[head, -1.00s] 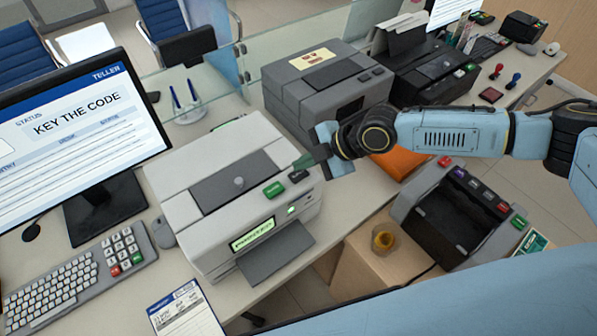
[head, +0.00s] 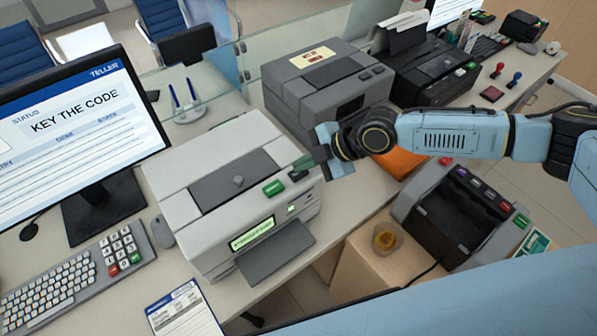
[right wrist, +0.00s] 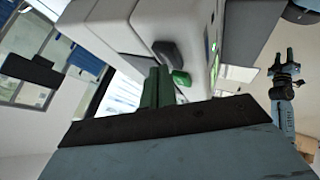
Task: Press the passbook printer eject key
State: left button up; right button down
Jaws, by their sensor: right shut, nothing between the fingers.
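The passbook printer (head: 215,160) is the pale grey machine in the middle of the head view, with a lit display (head: 252,234) and a dark tray on its front. A green key (head: 274,188) and a dark key (head: 298,174) sit on its top near the front right corner; I cannot read their labels. My right gripper (head: 304,163) is shut and empty, its green fingertips close above the dark key. In the right wrist view the fingers (right wrist: 157,87) point at the dark key (right wrist: 167,53) and green key (right wrist: 181,78); contact is unclear. My left gripper (right wrist: 284,60) shows there, fingers apart.
A grey machine (head: 325,85) stands behind my right gripper. A monitor (head: 75,125), keyboard (head: 50,295) and keypad (head: 121,252) are left. A note counter (head: 455,215) and a small cup (head: 385,238) are right. A glass screen stands behind the printer.

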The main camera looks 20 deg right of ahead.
aim_at(304, 172)
jog(key=shift+f+b, duration=0.45)
dwell(0.6)
dwell(0.4)
jog(key=shift+r+p, duration=0.7)
jog(key=shift+r, duration=0.3)
notch_tip(304, 172, up, 5)
jog(key=p, duration=0.4)
dwell(0.4)
